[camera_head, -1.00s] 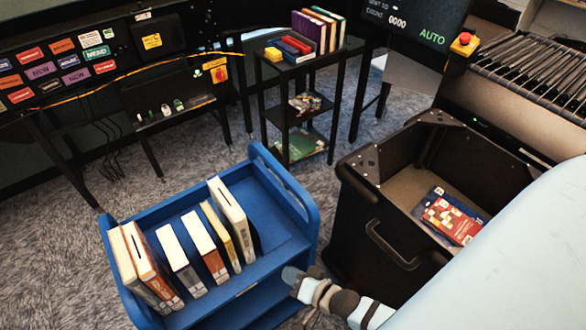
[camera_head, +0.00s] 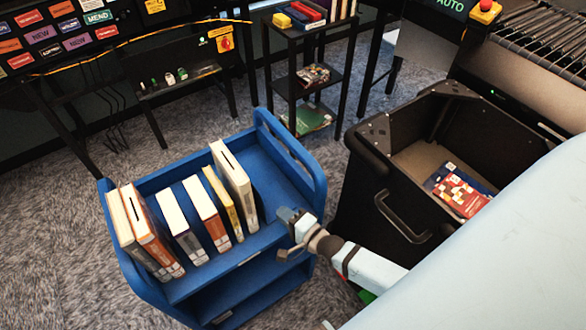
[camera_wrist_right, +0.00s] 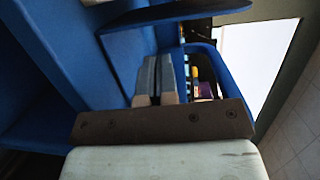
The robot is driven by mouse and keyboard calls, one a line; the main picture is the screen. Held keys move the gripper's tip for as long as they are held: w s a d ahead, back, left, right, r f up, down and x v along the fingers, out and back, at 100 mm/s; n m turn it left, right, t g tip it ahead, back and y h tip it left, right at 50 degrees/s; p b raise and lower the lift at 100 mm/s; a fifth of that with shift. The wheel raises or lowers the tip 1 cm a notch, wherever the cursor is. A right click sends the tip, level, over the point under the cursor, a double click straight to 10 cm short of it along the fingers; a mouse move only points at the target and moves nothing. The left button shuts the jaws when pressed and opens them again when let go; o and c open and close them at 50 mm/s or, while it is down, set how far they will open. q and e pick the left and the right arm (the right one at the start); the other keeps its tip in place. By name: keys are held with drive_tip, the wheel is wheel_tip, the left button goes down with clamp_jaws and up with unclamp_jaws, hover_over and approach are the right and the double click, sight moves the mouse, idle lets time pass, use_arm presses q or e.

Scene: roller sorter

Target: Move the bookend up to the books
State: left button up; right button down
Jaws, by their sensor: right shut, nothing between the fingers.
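The books stand in a row on the top shelf of the blue cart, among them a thick white book (camera_head: 233,185) at the right end and an orange-spined book (camera_head: 150,230) near the left. I cannot clearly make out a separate bookend; a narrow dark strip shows just right of the thick white book. My right gripper (camera_head: 285,213) is over the right part of the cart's top shelf, right of the books and apart from them. Its fingers (camera_wrist_right: 155,78) are shut together and empty in the right wrist view. My left gripper is out of view.
The blue cart (camera_head: 292,160) has raised end walls and a lower shelf. The top shelf is bare right of the books. A black bin (camera_head: 365,200) holding books stands close on the right. A small black shelf stand (camera_head: 268,60) is behind.

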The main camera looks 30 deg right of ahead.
drive_tip(key=w+b, duration=0.1)
drive_tip(key=w, duration=0.1)
drive_tip(key=w+b, duration=0.1)
drive_tip(key=w, duration=0.2)
drive_tip(key=w+b, duration=0.1)
drive_tip(key=w, duration=0.1)
drive_tip(key=shift+w+f, duration=0.15)
drive_tip(key=shift+f, duration=0.15)
drive_tip(key=shift+w, duration=0.7)
drive_tip(key=shift+f+b, duration=0.2)
drive_tip(key=shift+b, duration=0.25)
drive_tip(key=shift+r+p, duration=0.2)
drive_tip(key=shift+p, duration=0.15)
drive_tip(key=shift+a+p, duration=0.3)
drive_tip(key=shift+a, duration=1.55)
drive_tip(key=shift+d, duration=0.1)
drive_tip(key=shift+d+r+p, duration=0.25)
drive_tip(key=shift+d, duration=0.5)
drive_tip(key=shift+d+r+p, duration=0.25)
drive_tip(key=shift+d, duration=0.45)
